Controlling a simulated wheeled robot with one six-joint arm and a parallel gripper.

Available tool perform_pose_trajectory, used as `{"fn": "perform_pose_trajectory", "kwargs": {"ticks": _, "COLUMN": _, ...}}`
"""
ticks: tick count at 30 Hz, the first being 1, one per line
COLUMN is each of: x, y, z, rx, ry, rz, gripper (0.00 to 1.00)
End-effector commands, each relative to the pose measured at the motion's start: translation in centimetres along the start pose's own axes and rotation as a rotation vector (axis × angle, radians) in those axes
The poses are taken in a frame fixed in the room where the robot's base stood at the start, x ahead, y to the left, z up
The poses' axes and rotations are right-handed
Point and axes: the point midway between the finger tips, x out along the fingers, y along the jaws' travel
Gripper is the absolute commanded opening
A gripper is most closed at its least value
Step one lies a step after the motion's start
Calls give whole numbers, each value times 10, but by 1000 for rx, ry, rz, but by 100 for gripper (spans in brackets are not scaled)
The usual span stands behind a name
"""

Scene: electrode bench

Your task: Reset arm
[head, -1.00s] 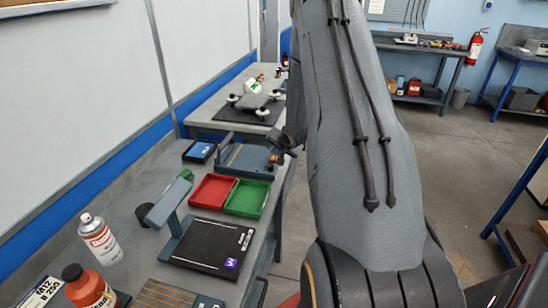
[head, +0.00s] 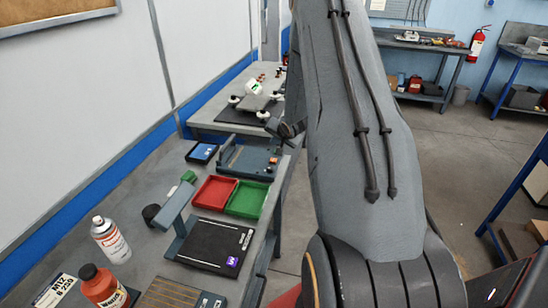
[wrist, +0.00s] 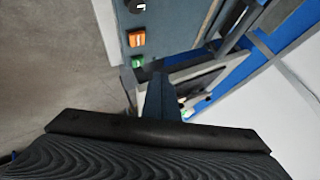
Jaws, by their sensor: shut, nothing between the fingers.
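My gripper (head: 287,128) shows at the left edge of my large grey arm in the head view, above the bench's far right end. It is small there and partly hidden by the arm. In the wrist view my gripper's fingers (wrist: 161,98) stand together beyond a dark bar, shut and empty. Beyond them lies a blue-grey surface with an orange button (wrist: 136,39). No object is held.
The bench carries a red tray (head: 214,191), a green tray (head: 247,199), a black flat device (head: 213,246), a spray can (head: 110,240) and an orange-red bottle (head: 101,287). A blue-grey fixture (head: 250,160) stands near my gripper. Open floor (head: 440,150) lies right.

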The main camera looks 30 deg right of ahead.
Motion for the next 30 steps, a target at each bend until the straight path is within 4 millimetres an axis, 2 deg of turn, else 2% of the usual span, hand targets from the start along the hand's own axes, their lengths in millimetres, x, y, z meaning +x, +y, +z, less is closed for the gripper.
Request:
{"fn": "perform_pose_trajectory", "kwargs": {"ticks": 14, "x": 0, "y": 0, "z": 0, "rx": -1, "ry": -1, "rz": 0, "gripper": 0}}
{"fn": "perform_pose_trajectory", "kwargs": {"ticks": 18, "x": -6, "y": -10, "z": 8, "rx": -36, "ry": -11, "rz": 14, "gripper": 0}}
{"fn": "perform_pose_trajectory", "kwargs": {"ticks": 20, "x": -14, "y": -19, "z": 18, "rx": -74, "ry": -24, "rz": 32, "gripper": 0}}
{"fn": "perform_pose_trajectory", "kwargs": {"ticks": 23, "x": -36, "y": -37, "z": 46, "rx": -169, "ry": -65, "rz": 76, "gripper": 0}}
{"fn": "perform_pose_trajectory", "kwargs": {"ticks": 27, "x": -79, "y": -58, "z": 96, "rx": -328, "ry": -151, "rz": 138, "gripper": 0}}
{"fn": "perform_pose_trajectory", "kwargs": {"ticks": 30, "x": -113, "y": -65, "z": 137, "rx": -440, "ry": -226, "rz": 172, "gripper": 0}}
